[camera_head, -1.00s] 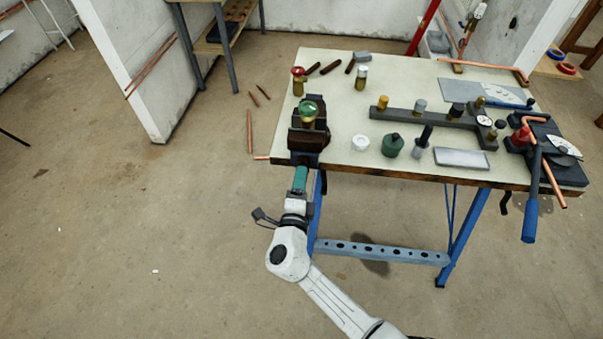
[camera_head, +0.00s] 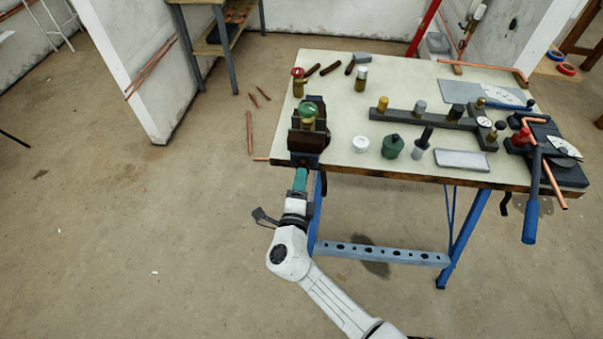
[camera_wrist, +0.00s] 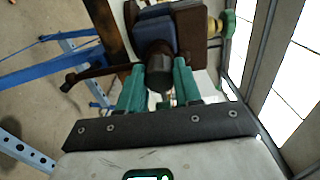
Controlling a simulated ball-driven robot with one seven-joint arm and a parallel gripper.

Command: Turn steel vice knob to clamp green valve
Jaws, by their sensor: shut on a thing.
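The vice (camera_head: 307,141) is dark and stands at the table's front left edge. The green valve (camera_head: 308,111), with a green top and brass body, sits upright between its jaws. It also shows at the upper right in the wrist view (camera_wrist: 226,24). My gripper (camera_head: 300,178) reaches up to the vice's front from below the table edge. In the wrist view its green fingers (camera_wrist: 159,88) are shut on the dark vice knob (camera_wrist: 159,73), one on each side. A brown handle bar (camera_wrist: 88,76) sticks out left of the knob. Whether the jaws touch the valve is hard to tell.
The table (camera_head: 345,172) holds a red-topped valve (camera_head: 298,82) behind the vice, a white fitting (camera_head: 360,144), a green cap (camera_head: 392,146) and a grey rack (camera_head: 430,117). A pipe bender with a blue handle (camera_head: 530,205) is at the right.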

